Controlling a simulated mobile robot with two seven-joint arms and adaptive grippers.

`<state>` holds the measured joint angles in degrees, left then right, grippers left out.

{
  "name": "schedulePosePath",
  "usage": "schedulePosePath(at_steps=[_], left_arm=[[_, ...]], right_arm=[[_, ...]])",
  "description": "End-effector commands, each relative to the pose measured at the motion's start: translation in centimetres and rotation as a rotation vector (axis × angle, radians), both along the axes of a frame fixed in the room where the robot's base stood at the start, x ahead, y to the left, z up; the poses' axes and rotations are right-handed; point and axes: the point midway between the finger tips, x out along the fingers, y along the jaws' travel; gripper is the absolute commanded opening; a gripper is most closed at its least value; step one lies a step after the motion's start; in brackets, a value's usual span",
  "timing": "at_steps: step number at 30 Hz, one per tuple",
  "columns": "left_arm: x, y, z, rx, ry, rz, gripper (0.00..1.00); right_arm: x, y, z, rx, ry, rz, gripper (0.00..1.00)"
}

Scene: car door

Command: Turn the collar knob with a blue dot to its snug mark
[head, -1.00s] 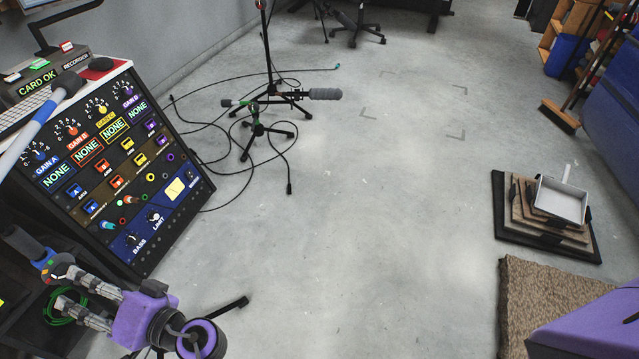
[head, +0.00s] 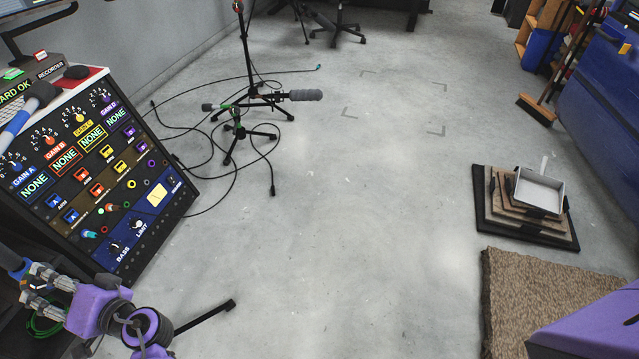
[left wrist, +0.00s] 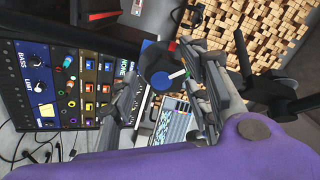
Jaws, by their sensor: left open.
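My left gripper (head: 28,287) is at the lower left of the head view, below the console's front face, with its fingers apart and pointing left. In the left wrist view the open fingers (left wrist: 162,72) show nothing clearly gripped between them. A dark tube with a blue part (head: 18,268) is close to the fingertips at the left edge; I cannot tell whether it bears the collar knob. I cannot make out a blue-dotted collar knob or a snug mark. The angled console (head: 105,190) has coloured knobs and jacks. My right gripper is not in view.
A microphone with a blue band (head: 22,122) lies on the console. A small stand (head: 236,130) with cables stands beyond it. The floor (head: 340,230) is clear in the middle. A brown mat (head: 520,290) and stacked boards with a tray (head: 540,193) are at right.

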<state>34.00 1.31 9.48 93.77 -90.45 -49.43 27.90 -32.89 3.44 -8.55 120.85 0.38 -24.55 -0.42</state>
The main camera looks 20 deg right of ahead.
Motion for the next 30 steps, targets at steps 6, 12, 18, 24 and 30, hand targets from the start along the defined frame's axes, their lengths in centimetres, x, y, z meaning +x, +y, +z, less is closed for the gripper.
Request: schedulePosePath(at_steps=[6,12,18,24,30], left_arm=[[0.01,0.01,0.01,0.000,0.000,0.000,0.41],[0.01,-0.04,-0.02,0.000,0.000,-0.001,0.15],[0.05,-0.12,-0.08,-0.001,0.001,-0.003,0.03],[0.07,-0.20,-0.13,-0.003,0.002,-0.004,0.03],[0.09,-0.28,-0.18,-0.004,0.002,-0.006,0.03]], right_arm=[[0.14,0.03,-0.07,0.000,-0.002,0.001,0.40],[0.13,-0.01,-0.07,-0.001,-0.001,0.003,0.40],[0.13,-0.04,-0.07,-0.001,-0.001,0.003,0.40],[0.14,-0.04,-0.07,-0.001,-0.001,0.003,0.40],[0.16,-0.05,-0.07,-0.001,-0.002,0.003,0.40]])
